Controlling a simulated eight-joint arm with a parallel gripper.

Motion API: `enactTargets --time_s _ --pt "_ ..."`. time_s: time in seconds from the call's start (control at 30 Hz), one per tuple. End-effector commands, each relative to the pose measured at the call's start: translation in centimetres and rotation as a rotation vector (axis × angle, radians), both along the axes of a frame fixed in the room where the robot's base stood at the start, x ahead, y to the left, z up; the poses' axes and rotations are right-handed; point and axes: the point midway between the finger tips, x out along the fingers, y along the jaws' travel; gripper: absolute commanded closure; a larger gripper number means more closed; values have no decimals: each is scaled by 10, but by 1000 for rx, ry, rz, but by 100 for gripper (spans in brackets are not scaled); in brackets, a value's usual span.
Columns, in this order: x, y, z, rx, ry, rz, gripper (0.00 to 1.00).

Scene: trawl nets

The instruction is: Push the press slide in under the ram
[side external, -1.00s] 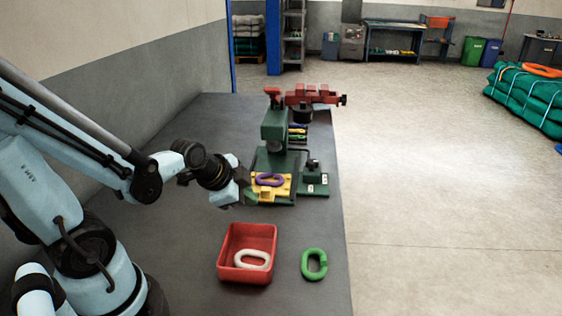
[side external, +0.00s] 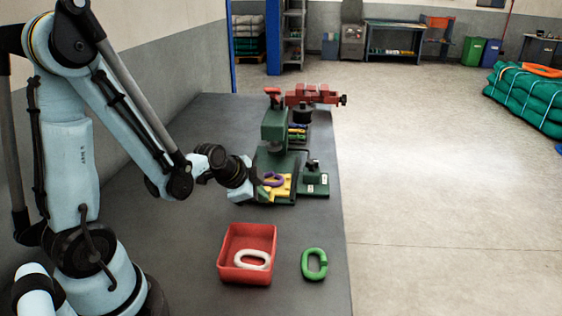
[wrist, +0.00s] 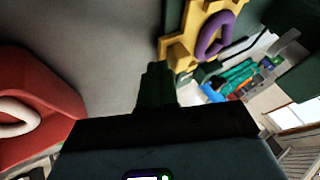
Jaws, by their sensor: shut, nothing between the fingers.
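The yellow press slide (side external: 285,189) sits low at the front of the green press (side external: 274,128), with a purple link (side external: 274,182) lying on it. The ram (side external: 275,148) is above and behind the slide. My gripper (side external: 260,187) is shut and empty at the slide's left side, covering part of it. In the wrist view my shut dark green fingers (wrist: 157,75) point towards the near edge of the yellow slide (wrist: 186,42), and the purple link (wrist: 215,36) shows on it. Whether the fingertips touch the slide I cannot tell.
A red bin (side external: 229,262) holding a white link (side external: 252,260) stands at the front of the table, with a green link (side external: 314,263) to its right. A small green fixture (side external: 314,180) stands right of the press. A red vise-like device (side external: 313,94) is behind. The table left is clear.

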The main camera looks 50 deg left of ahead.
Motion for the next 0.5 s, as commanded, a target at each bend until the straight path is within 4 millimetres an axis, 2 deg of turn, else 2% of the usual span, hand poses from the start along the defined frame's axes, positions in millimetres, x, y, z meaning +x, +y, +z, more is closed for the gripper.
enactTargets --time_s 0.5 --pt "8 8 0 -1 1 2 100"
